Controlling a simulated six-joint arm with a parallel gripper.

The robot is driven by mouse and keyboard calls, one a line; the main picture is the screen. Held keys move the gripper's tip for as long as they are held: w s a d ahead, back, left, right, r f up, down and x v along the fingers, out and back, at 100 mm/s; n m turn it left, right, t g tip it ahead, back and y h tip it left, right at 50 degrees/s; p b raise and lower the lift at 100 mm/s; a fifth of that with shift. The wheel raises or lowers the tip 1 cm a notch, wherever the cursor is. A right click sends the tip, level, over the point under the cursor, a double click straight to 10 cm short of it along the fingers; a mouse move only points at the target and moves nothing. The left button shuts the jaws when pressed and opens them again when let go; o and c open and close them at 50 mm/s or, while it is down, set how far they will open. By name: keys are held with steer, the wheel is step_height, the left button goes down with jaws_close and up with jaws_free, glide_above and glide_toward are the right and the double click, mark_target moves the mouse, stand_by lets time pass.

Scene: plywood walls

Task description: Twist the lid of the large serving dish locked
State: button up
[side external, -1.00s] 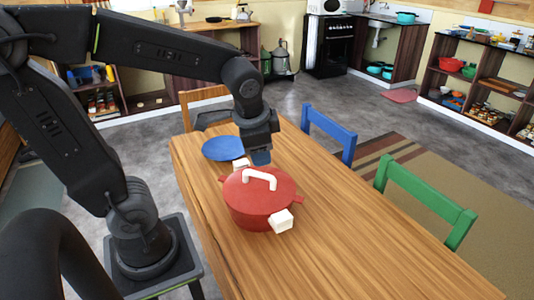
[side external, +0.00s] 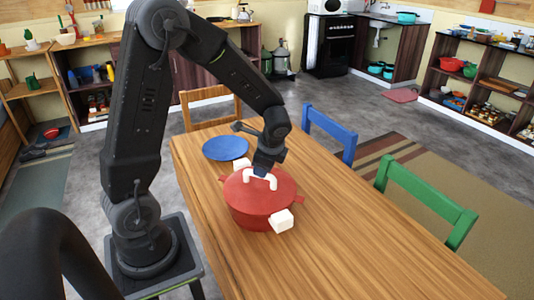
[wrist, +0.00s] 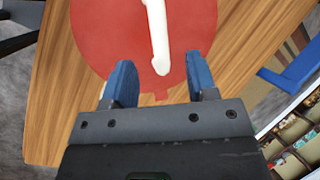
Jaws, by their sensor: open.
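The large serving dish (side external: 252,215) is a red round pot on the wooden table, with small red side lugs. Its red lid (side external: 278,199) sits on top and has a white bar handle (side external: 250,176). In the wrist view the lid (wrist: 105,35) fills the top middle, and its white handle (wrist: 158,40) runs lengthwise toward my gripper. My gripper (side external: 262,172) is just above the lid, by the handle. Its blue fingers (wrist: 160,85) are apart, and the handle's near end lies in line with the gap between them. It partly hides the handle in the side view.
White blocks sit against the pot, one at the front right (side external: 281,221) and one at the back left (side external: 242,164). A blue round plate (side external: 225,148) lies behind the pot. Blue (side external: 330,133) and green (side external: 425,200) chairs line the table's right side. The table's front right is clear.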

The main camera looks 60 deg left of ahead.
mark_target(260, 182)
steer(key=x, duration=0.6)
steer(key=shift+a+f, duration=0.2)
steer(key=shift+f, duration=0.1)
steer(key=shift+c, duration=0.2)
jaws_close()
steer(key=shift+m+t, duration=0.6)
steer(key=shift+m, duration=0.8)
steer(key=shift+m+t, duration=0.4)
steer(key=shift+m, duration=0.7)
steer(key=shift+m+h, duration=0.3)
steer(key=shift+m+t+h, duration=0.3)
steer(key=shift+m+t, duration=0.3)
steer(key=shift+m, duration=0.8)
